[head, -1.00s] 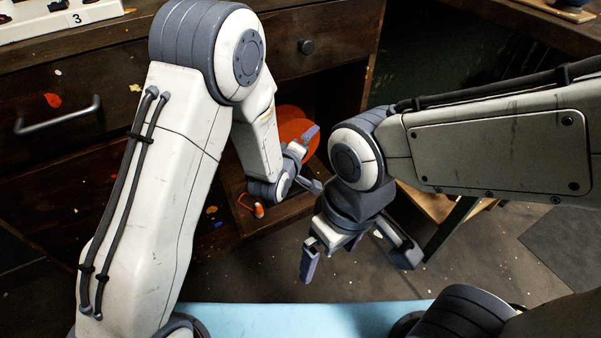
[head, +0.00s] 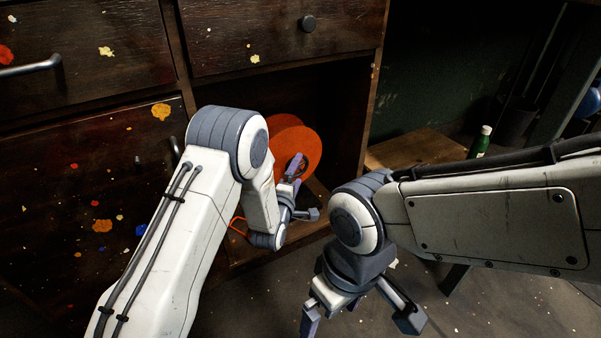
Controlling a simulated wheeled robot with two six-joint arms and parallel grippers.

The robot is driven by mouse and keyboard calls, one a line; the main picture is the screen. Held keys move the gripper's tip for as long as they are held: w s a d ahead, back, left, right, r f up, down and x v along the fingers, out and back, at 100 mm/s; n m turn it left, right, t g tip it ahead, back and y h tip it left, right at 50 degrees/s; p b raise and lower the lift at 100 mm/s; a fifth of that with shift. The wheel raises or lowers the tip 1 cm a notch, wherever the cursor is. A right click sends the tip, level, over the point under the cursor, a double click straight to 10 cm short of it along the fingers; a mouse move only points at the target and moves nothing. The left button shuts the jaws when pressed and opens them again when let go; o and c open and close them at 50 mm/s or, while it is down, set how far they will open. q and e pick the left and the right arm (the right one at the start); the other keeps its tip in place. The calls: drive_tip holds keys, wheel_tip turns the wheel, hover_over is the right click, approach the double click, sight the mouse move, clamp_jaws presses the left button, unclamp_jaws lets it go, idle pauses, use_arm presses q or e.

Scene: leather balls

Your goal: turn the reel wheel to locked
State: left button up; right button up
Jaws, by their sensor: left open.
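The reel (head: 303,142), with orange-red round discs, stands in the open compartment of the dark wooden cabinet. Its lower part is hidden behind my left arm and gripper. My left gripper (head: 308,187) is open in front of the reel, with one finger overlapping the disc in the picture. I cannot tell whether it touches. An orange cable (head: 237,226) shows left of my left wrist. I cannot make out a lock mark. My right gripper (head: 360,326) is open and empty, low in front of the cabinet over the floor.
Closed paint-spotted drawers (head: 80,50) lie left of and above the compartment. A wooden board or low shelf (head: 415,148) is right of the cabinet, with a green bottle (head: 481,143) by it. The dark floor (head: 500,305) at the lower right is clear.

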sight(299, 168)
use_arm(q)
drive_tip(key=b+x, duration=0.1)
drive_tip(key=x, duration=0.3)
use_arm(e)
wheel_tip(299, 168, down, 2)
drive_tip(key=shift+f, duration=0.1)
use_arm(q)
drive_tip(key=c, duration=0.9)
drive_tip(key=shift+r+p, duration=0.15)
drive_tip(key=shift+p, duration=0.4)
drive_tip(key=shift+c, duration=0.2)
drive_tip(key=m+g+y+p, duration=0.2)
drive_tip(key=m+g+p, duration=0.1)
drive_tip(key=p, duration=0.6)
drive_tip(key=shift+g, duration=0.4)
drive_tip(key=shift+a+f+m+g+y+p, duration=0.15)
drive_tip(key=shift+f+m+g+y+p, duration=0.2)
drive_tip(key=shift+f+m+p, duration=0.35)
use_arm(e)
wheel_tip(299, 168, up, 12)
use_arm(q)
drive_tip(key=shift+r, duration=0.15)
